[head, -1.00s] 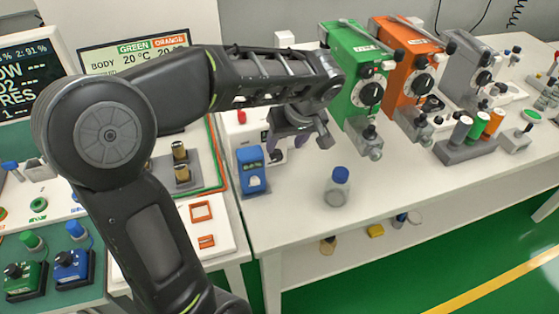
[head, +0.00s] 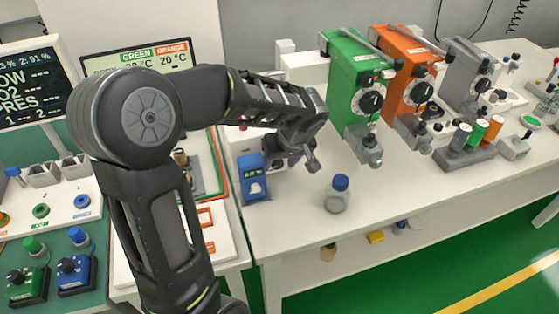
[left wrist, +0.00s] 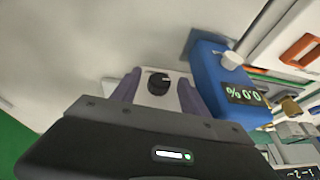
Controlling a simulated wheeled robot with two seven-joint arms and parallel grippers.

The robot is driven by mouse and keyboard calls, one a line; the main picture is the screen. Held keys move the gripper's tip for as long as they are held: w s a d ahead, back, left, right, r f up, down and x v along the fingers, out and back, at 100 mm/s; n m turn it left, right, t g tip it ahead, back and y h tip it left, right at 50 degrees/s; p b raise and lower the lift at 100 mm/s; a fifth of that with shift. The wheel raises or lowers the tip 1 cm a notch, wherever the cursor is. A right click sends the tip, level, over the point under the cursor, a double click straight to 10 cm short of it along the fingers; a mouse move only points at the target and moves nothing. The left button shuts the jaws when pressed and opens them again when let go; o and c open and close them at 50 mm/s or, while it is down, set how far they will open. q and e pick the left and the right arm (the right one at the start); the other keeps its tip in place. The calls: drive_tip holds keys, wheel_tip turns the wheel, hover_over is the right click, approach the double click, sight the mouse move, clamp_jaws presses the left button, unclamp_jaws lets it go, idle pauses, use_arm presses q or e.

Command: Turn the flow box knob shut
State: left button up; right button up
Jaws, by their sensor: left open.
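The flow box (left wrist: 155,98) is a small white box with a black round knob (left wrist: 158,84) on its face, seen in the left wrist view. The knob has a light pointer mark. My left gripper (left wrist: 158,92) is open, with one purple finger on each side of the knob. Whether the fingers touch it, I cannot tell. In the head view my left gripper (head: 301,156) is low over the table beside the blue box and hides most of the flow box. My right gripper is not in view.
A blue box with a display (head: 252,177) stands close beside the gripper; it also shows in the left wrist view (left wrist: 222,82). A blue-capped bottle (head: 337,195) stands nearer the table's front edge. Green (head: 352,88) and orange (head: 408,82) vaporizers stand to the right.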

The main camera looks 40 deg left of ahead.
use_arm(q)
drive_tip(key=shift+f, duration=0.1)
drive_tip(key=shift+c, duration=0.4)
clamp_jaws()
